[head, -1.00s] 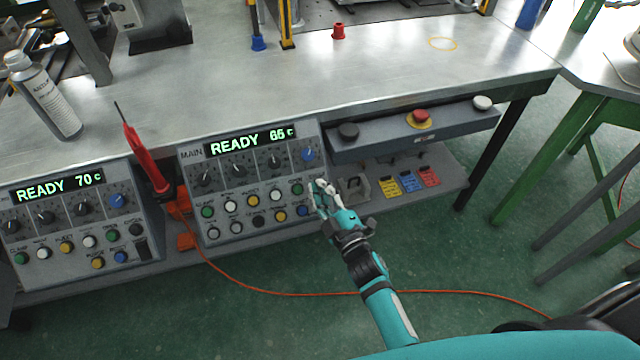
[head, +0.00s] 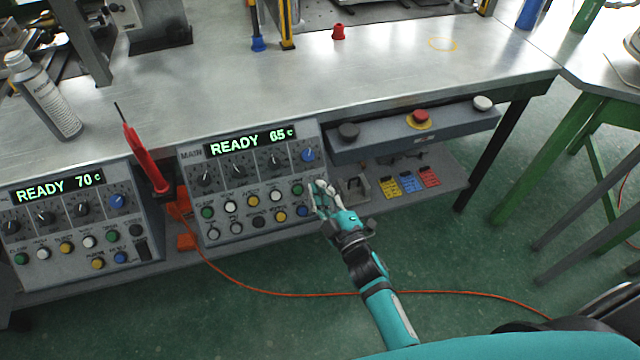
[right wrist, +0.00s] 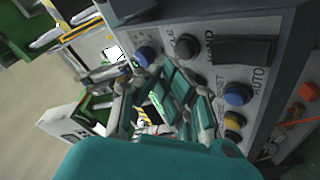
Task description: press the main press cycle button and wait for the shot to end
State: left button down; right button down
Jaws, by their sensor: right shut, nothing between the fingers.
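The main press panel (head: 190,168) stands under the bench edge, with a green display (head: 248,142) reading READY 65 c. It carries knobs above rows of coloured buttons. My right gripper (head: 318,186) is shut and empty at the panel's right edge, close to a green button (head: 297,189) and a blue button (head: 302,211). I cannot tell whether it touches the panel. It hides the rightmost part of the button rows, and the cycle label cannot be read. My left gripper is out of view.
A second panel (head: 75,210) at left reads READY 70 c. A red tool (head: 143,160) stands between the panels. A grey bar (head: 385,140) with black, red and white buttons is right of the main panel. An orange cable (head: 240,287) crosses the floor.

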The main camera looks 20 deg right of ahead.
jog(key=shift+f, duration=0.1)
jog(key=shift+w+f, duration=0.2)
jog(key=shift+w, duration=0.15)
